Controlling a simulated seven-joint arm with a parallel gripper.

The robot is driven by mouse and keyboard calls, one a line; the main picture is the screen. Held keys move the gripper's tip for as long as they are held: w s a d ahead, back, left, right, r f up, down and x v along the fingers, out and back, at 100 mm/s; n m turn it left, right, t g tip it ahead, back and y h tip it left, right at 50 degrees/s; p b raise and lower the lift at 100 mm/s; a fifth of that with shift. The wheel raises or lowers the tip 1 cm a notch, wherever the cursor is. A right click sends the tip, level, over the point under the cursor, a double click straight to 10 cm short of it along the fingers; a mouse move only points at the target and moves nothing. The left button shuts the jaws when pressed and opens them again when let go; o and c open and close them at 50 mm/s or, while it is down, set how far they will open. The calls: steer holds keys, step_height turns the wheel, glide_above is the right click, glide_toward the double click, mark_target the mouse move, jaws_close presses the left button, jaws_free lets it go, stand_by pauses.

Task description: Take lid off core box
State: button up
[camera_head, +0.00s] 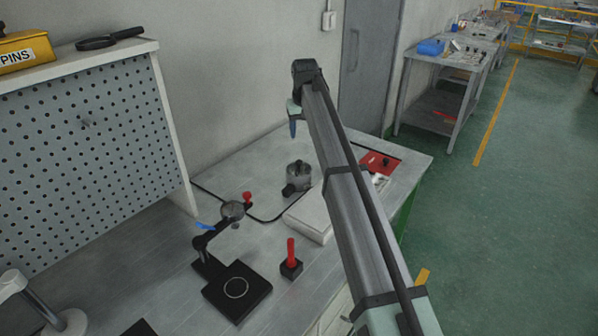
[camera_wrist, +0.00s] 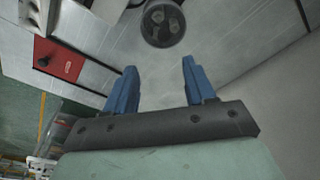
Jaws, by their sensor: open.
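Nothing in view is labelled as a core box. A pale rectangular box (camera_head: 309,213) lies on the workbench in the head view; whether its top is a separate lid is unclear. A round metal pot (camera_head: 298,173) with a dark knob on top stands behind it. A round dark-topped vessel (camera_wrist: 163,22), probably this pot, shows at the top of the wrist view. My gripper (camera_head: 292,128) is raised above the back of the bench, apart from these things. In the wrist view its blue fingers (camera_wrist: 160,84) are spread with nothing between them.
A red mat (camera_head: 373,160) with a small dark knob lies at the bench's right; it also shows in the wrist view (camera_wrist: 58,62). A red-handled tool on a black block (camera_head: 291,267) and a black stand (camera_head: 237,290) are in front. A pegboard (camera_head: 90,160) bounds the left.

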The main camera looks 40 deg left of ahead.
mark_target(299, 162)
steer(key=f, duration=0.4)
steer(key=a+f, duration=0.1)
steer(key=f, duration=0.4)
steer(key=a+f, duration=0.1)
steer(key=f, duration=0.3)
steer(key=shift+w+f, duration=0.2)
steer(key=shift+w, duration=0.15)
steer(key=shift+c, duration=0.2)
jaws_close()
